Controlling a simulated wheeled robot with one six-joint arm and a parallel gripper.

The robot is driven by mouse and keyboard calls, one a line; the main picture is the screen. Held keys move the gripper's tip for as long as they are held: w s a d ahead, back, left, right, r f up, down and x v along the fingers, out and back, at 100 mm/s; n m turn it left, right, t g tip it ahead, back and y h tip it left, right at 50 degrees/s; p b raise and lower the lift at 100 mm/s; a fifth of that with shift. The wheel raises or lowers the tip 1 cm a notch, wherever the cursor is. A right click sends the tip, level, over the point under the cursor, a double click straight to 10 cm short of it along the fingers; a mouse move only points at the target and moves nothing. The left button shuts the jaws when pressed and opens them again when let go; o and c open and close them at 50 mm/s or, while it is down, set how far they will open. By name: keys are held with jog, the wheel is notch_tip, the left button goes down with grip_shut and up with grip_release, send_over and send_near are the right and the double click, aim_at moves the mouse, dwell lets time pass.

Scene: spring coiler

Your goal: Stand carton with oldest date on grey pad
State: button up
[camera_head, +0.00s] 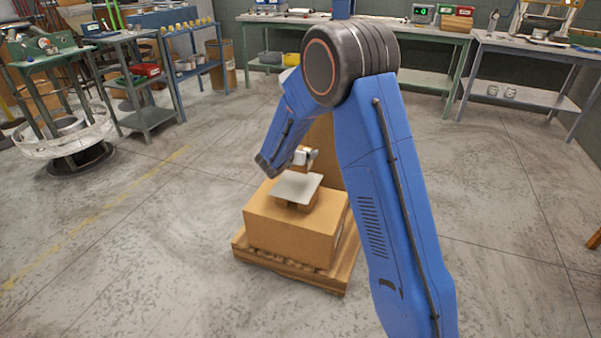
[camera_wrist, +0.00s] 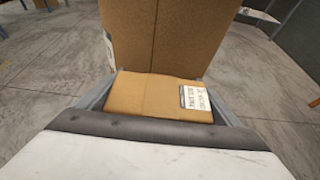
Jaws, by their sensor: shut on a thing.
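My gripper (camera_wrist: 165,82) is shut on a small brown carton (camera_wrist: 145,97), with a grey finger along each side of it. A white printed label (camera_wrist: 196,103) is on the carton's visible face, turned in the picture; its date is too small to read. In the head view my gripper (camera_head: 302,198) is low over a large cardboard box, under my blue arm. Part of the held carton (camera_head: 309,201) shows below the pale gripper body. I cannot tell whether it touches the box top. I cannot make out a grey pad or any other small carton.
The large box (camera_head: 290,233) stands on a wooden pallet (camera_head: 290,276). A taller brown box (camera_wrist: 170,35) rises just behind the held carton. Benches (camera_head: 430,80) line the back, and a green machine (camera_head: 45,60) stands at left. Concrete floor around the pallet is clear.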

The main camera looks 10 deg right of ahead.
jog(key=shift+f, duration=3.9)
jog(key=shift+f, duration=0.1)
jog(key=o, duration=1.4)
